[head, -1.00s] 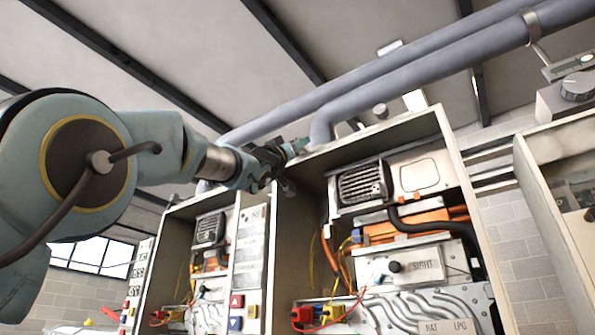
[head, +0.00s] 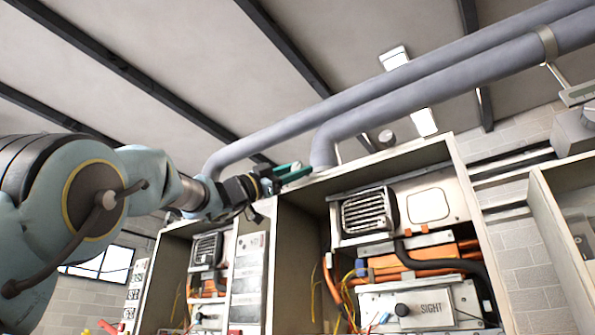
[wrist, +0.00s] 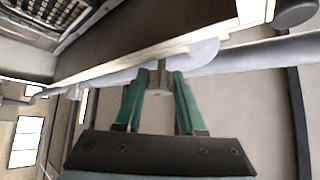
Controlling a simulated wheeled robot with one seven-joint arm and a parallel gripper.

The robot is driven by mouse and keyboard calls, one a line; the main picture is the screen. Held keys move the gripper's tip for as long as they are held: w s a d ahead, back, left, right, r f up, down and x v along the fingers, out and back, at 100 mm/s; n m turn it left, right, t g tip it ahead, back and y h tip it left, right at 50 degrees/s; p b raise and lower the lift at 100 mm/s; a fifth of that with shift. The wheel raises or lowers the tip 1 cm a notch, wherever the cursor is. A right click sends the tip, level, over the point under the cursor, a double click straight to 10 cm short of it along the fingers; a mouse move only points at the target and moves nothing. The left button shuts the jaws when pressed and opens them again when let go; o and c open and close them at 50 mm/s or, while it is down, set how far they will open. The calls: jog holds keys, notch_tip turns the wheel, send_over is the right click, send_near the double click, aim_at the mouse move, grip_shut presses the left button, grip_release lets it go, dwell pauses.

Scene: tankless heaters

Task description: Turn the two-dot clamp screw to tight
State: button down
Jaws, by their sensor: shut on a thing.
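My gripper (head: 292,172) is at the top edge of the middle heater cabinet, just left of where the grey pipe meets it. In the wrist view, its green fingers (wrist: 158,88) are shut on a small grey metal piece (wrist: 159,78), which looks like the clamp screw. The fingers cover its sides. No dots or tight mark can be made out on it. In the head view the screw is hidden behind the fingers and the cabinet edge.
Two thick grey pipes (head: 440,88) run close above the cabinet. The open cabinet (head: 308,235) holds a vented unit (head: 366,212), hoses and wires. A second cabinet (head: 172,250) stands to the left, another (head: 560,225) to the right.

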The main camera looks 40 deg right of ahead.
jog(key=shift+m+g+y+p, duration=0.35)
jog(key=shift+m+g+y, duration=0.2)
jog(key=shift+m, duration=0.35)
jog(key=c, duration=0.5)
grip_release()
jog(key=shift+t, duration=0.25)
